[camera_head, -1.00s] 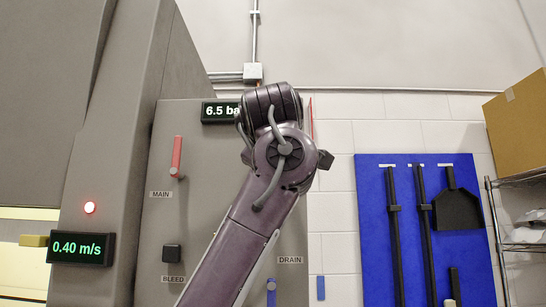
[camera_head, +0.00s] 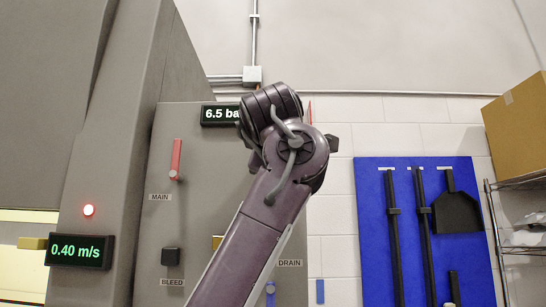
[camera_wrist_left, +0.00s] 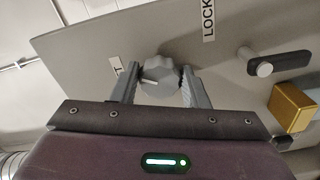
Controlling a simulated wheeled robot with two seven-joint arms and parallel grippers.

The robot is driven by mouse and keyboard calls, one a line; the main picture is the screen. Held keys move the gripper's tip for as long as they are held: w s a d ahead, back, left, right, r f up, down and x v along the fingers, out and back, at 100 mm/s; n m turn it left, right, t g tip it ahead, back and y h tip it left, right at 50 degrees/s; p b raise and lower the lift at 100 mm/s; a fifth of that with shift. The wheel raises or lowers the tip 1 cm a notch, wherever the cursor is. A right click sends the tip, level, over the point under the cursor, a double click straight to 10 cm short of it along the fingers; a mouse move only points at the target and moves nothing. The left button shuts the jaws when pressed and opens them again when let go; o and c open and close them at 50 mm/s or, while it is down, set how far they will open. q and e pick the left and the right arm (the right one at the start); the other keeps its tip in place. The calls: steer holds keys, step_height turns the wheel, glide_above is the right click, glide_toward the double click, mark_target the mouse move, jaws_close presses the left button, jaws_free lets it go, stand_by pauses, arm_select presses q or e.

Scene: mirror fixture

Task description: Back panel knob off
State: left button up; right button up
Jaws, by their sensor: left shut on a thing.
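In the left wrist view a grey lobed knob (camera_wrist_left: 160,71) sits between the two fingers of my left gripper (camera_wrist_left: 160,88), which is shut on it. Behind the knob is a grey panel (camera_wrist_left: 90,50) with a LOCK label (camera_wrist_left: 208,20) and a partly hidden label ending in T. Whether the knob is still seated on the panel cannot be told. In the head view my left arm rises in front of the grey cabinet, and its gripper and the knob are hidden. My right gripper is not in view.
A black handle (camera_wrist_left: 280,64) and a gold block (camera_wrist_left: 293,104) stand right of the knob. The head view shows a red MAIN lever (camera_head: 176,158), black BLEED knob (camera_head: 170,256), blue DRAIN lever (camera_head: 270,292) and blue tool board (camera_head: 373,235).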

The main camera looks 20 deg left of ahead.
arm_select(q)
steer(key=shift+r, duration=0.1)
steer(key=o, duration=1)
steer(key=b+v, duration=0.4)
steer(key=v, duration=0.3)
steer(key=shift+s+d+b, duration=0.1)
steer(key=shift+s+b, duration=0.2)
steer(key=shift+s, duration=0.05)
